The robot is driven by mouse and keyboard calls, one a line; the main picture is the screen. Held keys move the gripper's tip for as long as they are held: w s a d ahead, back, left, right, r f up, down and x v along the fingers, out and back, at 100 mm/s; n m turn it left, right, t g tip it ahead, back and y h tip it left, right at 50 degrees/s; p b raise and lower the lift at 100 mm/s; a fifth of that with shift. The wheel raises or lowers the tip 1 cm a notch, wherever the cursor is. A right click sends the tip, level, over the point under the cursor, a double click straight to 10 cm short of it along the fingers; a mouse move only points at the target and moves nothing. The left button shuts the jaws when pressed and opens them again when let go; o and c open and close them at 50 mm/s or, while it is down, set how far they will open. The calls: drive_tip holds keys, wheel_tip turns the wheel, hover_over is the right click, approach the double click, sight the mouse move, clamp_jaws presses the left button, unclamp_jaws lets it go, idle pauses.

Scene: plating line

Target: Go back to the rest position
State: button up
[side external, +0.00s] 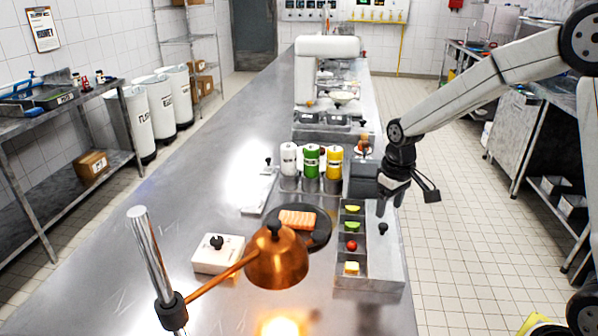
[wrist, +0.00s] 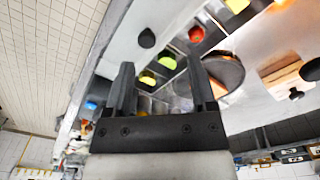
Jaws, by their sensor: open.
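The garnish tray (side external: 372,283) has a row of compartments holding lime, a red tomato and a pale yellow piece. A dark round plate (side external: 318,237) with a salmon fillet (side external: 297,219) lies left of the tray. The plate (wrist: 233,68) also shows in the wrist view, partly hidden by a finger.
A copper heat lamp (side external: 277,258) stands in front of the plate. Sauce bottles (side external: 312,160) stand in holders behind it, left of my gripper. A white box with a black knob (side external: 217,254) sits at left. The counter's left side (side external: 150,230) is mostly clear.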

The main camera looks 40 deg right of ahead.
drive_tip(key=s+a+f+t, duration=0.2)
drive_tip(key=s+a, duration=0.5)
drive_tip(key=s, duration=0.5)
drive_tip(key=shift+s+f, duration=0.25)
idle(1.1)
